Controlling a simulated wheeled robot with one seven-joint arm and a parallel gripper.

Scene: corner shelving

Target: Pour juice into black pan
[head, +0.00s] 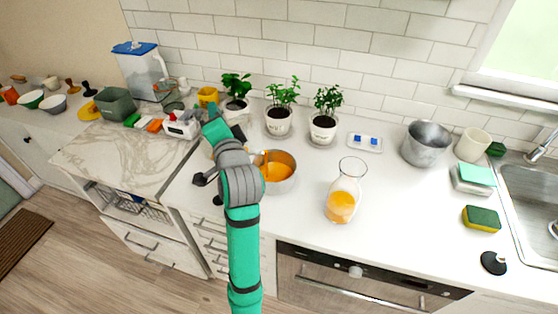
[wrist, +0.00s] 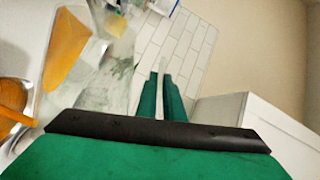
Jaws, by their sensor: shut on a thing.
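A round pan (head: 279,184), grey metal rather than black to my eye, stands on the counter with orange liquid in it. It also shows at the left edge of the wrist view (wrist: 10,96). My gripper (head: 211,110) is just left of the pan, above the counter. In the wrist view its fingers (wrist: 161,92) are close together. A glass carafe (head: 344,190) with orange juice stands upright right of the pan.
Potted plants (head: 324,127) line the back wall. A metal bucket (head: 426,144), cream mug (head: 472,144), sponges (head: 481,218) and sink (head: 530,205) are at right. Clutter around a green bin (head: 114,104) is at left. The counter around the carafe is clear.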

